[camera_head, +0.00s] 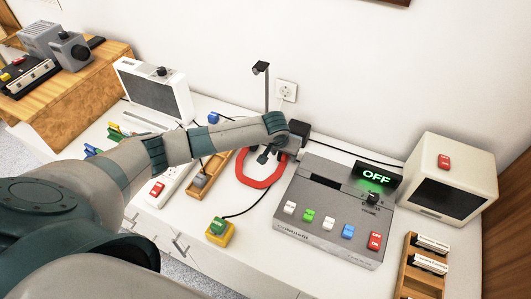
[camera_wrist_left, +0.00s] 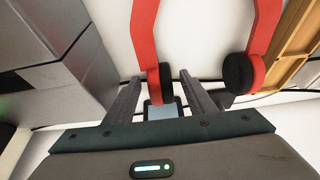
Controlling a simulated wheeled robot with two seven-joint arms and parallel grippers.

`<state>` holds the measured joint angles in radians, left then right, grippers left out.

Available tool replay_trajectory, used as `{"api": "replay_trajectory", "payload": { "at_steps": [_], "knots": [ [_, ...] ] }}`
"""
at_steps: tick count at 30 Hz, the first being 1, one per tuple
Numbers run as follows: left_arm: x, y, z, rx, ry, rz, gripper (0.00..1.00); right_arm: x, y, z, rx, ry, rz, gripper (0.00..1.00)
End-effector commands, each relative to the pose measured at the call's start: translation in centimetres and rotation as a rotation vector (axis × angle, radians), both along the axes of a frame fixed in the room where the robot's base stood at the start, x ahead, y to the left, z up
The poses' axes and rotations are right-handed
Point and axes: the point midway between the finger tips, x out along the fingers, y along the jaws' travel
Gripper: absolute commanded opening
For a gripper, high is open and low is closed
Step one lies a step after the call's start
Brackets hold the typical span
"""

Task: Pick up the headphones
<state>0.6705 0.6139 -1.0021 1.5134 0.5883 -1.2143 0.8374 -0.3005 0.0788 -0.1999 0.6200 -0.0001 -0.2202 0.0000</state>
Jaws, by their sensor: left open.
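The red headphones (camera_head: 262,184) lie on the white cabinet top, left of the grey console. In the left wrist view the red headband (camera_wrist_left: 146,40) and two black ear cups show. My left gripper (camera_head: 268,155) reaches down over the far end of the headphones and hides part of them. In the left wrist view its two fingers (camera_wrist_left: 161,92) are apart, with one ear cup end of the headphones between or just beyond them. I cannot tell whether the fingers touch it. My right gripper is not in view.
The grey console (camera_head: 333,205) with coloured buttons and an "OFF" display stands close on the right. A wooden tray (camera_head: 215,170) lies left of the headphones. A thin stand (camera_head: 266,90) rises behind. A yellow block with a green button (camera_head: 219,232) sits in front, trailing a cable.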

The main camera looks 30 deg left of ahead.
Motion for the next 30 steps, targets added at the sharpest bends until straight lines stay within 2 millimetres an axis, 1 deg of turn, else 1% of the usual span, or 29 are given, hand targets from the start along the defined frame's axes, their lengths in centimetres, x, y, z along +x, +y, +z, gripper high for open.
{"api": "replay_trajectory", "payload": {
  "at_steps": [10,11,12,14,15,17,26,30],
  "knots": [
    [-0.01,0.01,0.03,0.0,0.0,0.0,0.5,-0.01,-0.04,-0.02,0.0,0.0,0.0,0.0],
    [-0.01,0.01,0.03,0.0,0.0,0.0,0.48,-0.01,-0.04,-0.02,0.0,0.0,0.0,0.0],
    [-0.01,0.01,0.03,0.0,0.0,0.0,0.38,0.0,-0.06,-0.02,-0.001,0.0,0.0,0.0],
    [-0.01,0.02,0.03,0.0,0.0,0.0,0.24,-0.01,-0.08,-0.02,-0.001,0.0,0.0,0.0],
    [-0.01,0.02,0.03,0.0,0.0,0.0,0.14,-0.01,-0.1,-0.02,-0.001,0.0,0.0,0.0],
    [-0.01,0.02,0.03,0.0,0.0,0.0,0.01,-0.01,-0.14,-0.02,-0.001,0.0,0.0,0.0],
    [0.03,0.02,0.19,0.0,-0.001,0.0,0.01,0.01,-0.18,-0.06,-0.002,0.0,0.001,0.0],
    [0.07,-0.01,0.9,-0.001,-0.002,0.0,0.01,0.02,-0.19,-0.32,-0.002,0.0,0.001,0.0]
  ]
}}
